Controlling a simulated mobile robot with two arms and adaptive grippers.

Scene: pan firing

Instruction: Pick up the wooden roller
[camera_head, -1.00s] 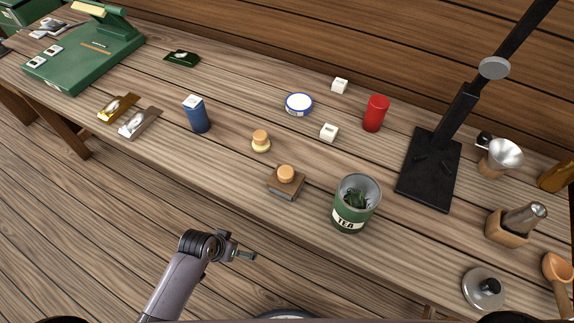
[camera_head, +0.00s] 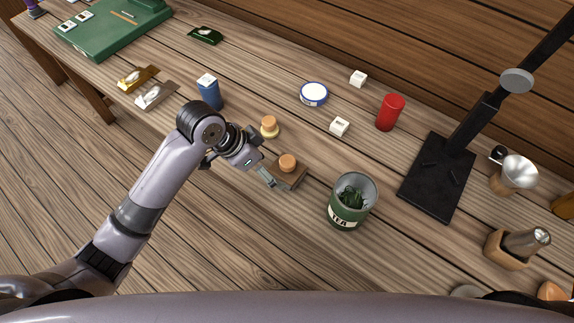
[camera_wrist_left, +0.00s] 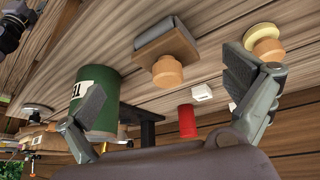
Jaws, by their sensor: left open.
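The wooden roller looks like a brown block with a grey curved pad and a round wooden knob (camera_head: 287,163). It sits near the table's front edge. My left gripper (camera_head: 265,158) is open and empty, just left of the block, with one finger close to its left side. In the left wrist view, which is upside down, the block (camera_wrist_left: 155,47) and its knob lie beyond and between the spread fingers (camera_wrist_left: 165,82), apart from them. My right gripper does not show.
A green tea tin (camera_head: 350,207) stands close right of the block. A small knobbed stamp (camera_head: 269,128) is just behind the gripper, and a blue canister (camera_head: 210,95) is behind left. A red cylinder (camera_head: 390,113) and a black stand (camera_head: 438,178) are farther right.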

